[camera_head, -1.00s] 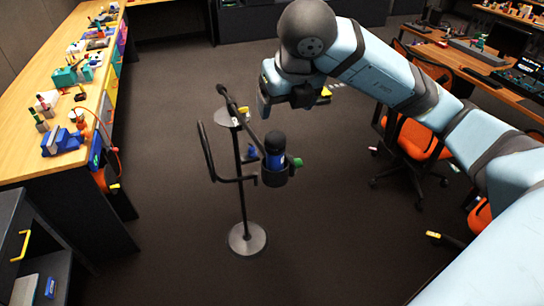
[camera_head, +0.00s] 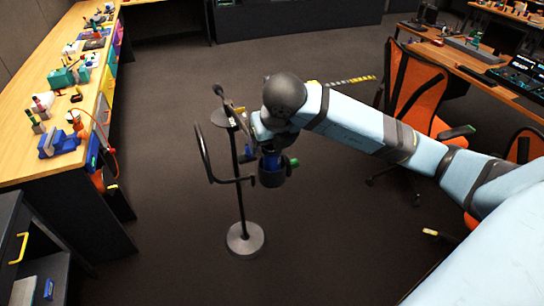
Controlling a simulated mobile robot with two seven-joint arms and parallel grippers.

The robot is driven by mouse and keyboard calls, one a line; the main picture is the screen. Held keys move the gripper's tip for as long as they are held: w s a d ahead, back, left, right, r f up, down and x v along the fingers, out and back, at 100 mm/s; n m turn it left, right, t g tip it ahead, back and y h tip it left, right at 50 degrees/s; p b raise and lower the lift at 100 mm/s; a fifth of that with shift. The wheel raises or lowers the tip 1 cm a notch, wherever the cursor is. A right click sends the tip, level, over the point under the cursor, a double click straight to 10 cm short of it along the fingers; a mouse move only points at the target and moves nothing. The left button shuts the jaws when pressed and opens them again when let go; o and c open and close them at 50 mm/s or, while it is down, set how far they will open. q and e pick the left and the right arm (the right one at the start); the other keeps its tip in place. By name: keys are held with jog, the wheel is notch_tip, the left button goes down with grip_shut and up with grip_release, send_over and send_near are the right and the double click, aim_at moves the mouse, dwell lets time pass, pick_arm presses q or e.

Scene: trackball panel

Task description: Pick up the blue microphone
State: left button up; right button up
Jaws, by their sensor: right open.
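The blue microphone (camera_head: 271,162) sits upright in a black cup-like holder (camera_head: 271,179) on a stand. The holder has a green knob on its right side. The stand has a thin black pole (camera_head: 239,195), a round grey base and a curved black arm. My right gripper (camera_head: 268,147) is open, directly over the microphone's top. The wrist and gripper hide the microphone's head, and I cannot tell whether the fingers touch it. My left gripper is not in view.
A long wooden workbench (camera_head: 40,150) with tools and a blue vise (camera_head: 60,143) runs along the left. Orange chairs (camera_head: 412,100) and a desk with electronics stand at the right.

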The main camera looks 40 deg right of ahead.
jog(key=shift+w+f, duration=0.1)
jog(key=shift+f, duration=0.05)
jog(key=c, duration=1.4)
